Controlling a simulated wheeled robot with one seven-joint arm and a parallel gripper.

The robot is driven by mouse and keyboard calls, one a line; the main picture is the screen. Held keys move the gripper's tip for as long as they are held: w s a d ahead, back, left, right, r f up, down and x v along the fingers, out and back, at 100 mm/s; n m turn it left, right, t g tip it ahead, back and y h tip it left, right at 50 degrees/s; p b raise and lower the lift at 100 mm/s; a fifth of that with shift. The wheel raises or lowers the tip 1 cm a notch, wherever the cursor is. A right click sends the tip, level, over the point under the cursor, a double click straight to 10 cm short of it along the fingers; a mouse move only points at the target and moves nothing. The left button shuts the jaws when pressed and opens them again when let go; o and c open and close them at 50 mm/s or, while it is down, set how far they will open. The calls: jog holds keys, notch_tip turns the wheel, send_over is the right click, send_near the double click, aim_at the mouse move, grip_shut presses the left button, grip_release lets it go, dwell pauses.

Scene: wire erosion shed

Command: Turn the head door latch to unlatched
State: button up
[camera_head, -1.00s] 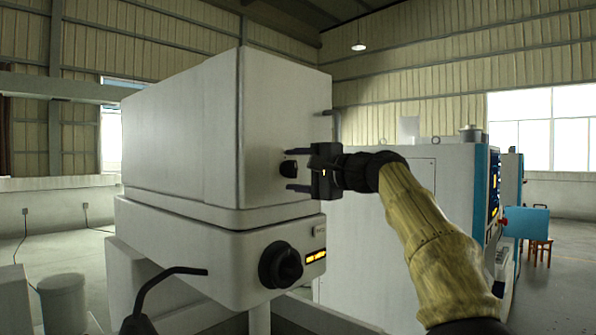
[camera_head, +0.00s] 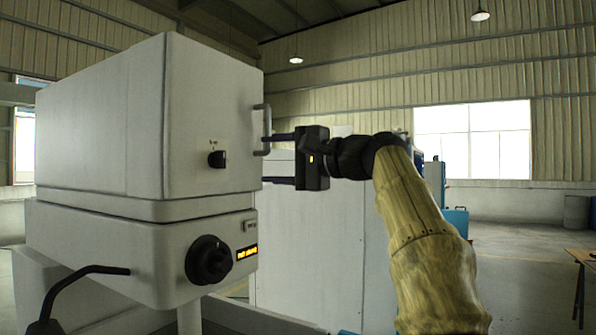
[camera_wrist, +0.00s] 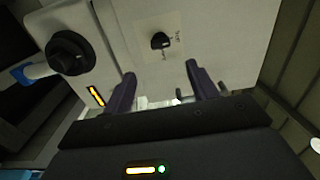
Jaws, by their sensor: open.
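The head door latch (camera_head: 217,159) is a small black knob on the front face of the white machine head (camera_head: 100,125). It has tiny marks around it that I cannot read. It also shows in the wrist view (camera_wrist: 160,40), on a pale label plate beyond the fingertips. My gripper (camera_head: 267,160) is open and empty, to the right of the latch and apart from it, with its fingers pointing left. In the wrist view my gripper (camera_wrist: 160,72) has the latch ahead, roughly midway between the two fingers. I cannot tell the latch's exact turn position.
A grey bar handle (camera_head: 267,128) stands at the door's right edge, close to the upper finger. A large black dial (camera_head: 208,260) and a lit amber display (camera_head: 247,252) are on the lower housing. A black bent lever (camera_head: 80,280) is at lower left. A white cabinet (camera_head: 310,250) stands behind.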

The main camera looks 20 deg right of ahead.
jog(key=b+v, duration=0.1)
jog(key=v, duration=0.4)
dwell(0.3)
jog(key=w+a+f+m+g+h, duration=0.15)
jog(key=w+f, duration=0.25)
jog(key=f, duration=0.4)
jog(key=w+f+g+h, duration=0.15)
jog(key=w+f, duration=0.25)
jog(key=f, duration=0.5)
jog(key=s+a+f+n+g+h, duration=0.1)
jog(key=a+f+n+g+h, duration=0.2)
jog(key=f, duration=1.4)
jog(key=s+a+f+n+g+h, duration=0.2)
jog(key=s+a+f+n+g, duration=0.1)
jog(key=s+f, duration=0.8)
jog(key=s+a+f+n+g+h, duration=0.2)
jog(key=s+f+n, duration=0.4)
jog(key=s+f, duration=0.5)
notch_tip(320, 180, down, 6)
jog(key=shift+s+a+r+g+h+p, duration=0.1)
jog(key=shift+s+a+g+h+p, duration=0.2)
jog(key=shift+s+a+g+p, duration=0.15)
